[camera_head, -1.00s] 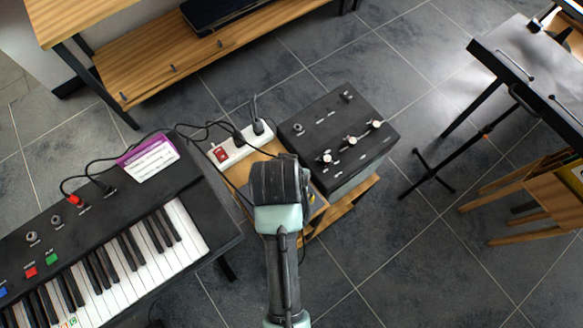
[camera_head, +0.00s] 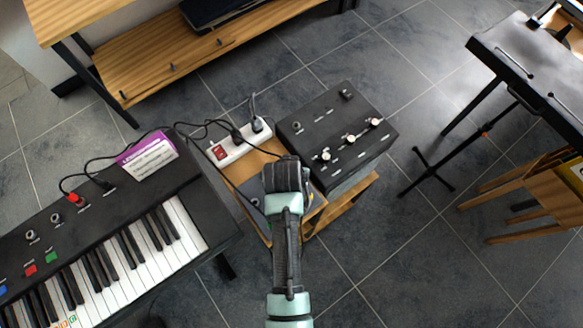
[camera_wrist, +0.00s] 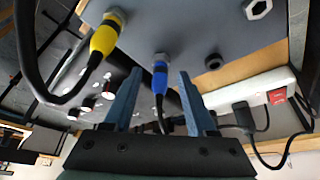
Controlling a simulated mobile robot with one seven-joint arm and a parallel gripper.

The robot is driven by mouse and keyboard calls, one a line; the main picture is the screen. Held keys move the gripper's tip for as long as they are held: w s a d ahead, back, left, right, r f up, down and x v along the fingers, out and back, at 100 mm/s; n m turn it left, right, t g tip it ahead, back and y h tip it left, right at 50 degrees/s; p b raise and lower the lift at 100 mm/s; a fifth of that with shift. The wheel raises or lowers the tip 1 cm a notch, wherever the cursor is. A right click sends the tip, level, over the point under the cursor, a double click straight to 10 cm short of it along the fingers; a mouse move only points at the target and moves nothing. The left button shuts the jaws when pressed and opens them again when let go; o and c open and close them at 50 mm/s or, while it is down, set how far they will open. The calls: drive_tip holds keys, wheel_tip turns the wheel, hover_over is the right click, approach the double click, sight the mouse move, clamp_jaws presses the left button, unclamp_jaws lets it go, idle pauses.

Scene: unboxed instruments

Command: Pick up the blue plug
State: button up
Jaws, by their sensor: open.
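The blue plug (camera_wrist: 160,78) sits in a socket of a grey panel (camera_wrist: 190,35) in the wrist view, its dark cable running back toward my gripper. My gripper (camera_wrist: 160,73) is open, with one bluish finger on each side of the blue plug. I cannot tell whether either finger touches it; gaps show on both sides. A yellow plug (camera_wrist: 105,36) with a thick black cable sits in the same panel, left of the blue one. In the head view my wrist (camera_head: 284,175) covers the blue plug, which is hidden there.
A white power strip (camera_head: 241,146) with black plugs lies beside my gripper. A black box with knobs (camera_head: 340,135) stands to the right, a keyboard (camera_head: 110,240) to the left. Cables run between the keyboard and strip. Open floor (camera_head: 400,270) lies at lower right.

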drive_tip(key=shift+c, duration=0.4)
clamp_jaws()
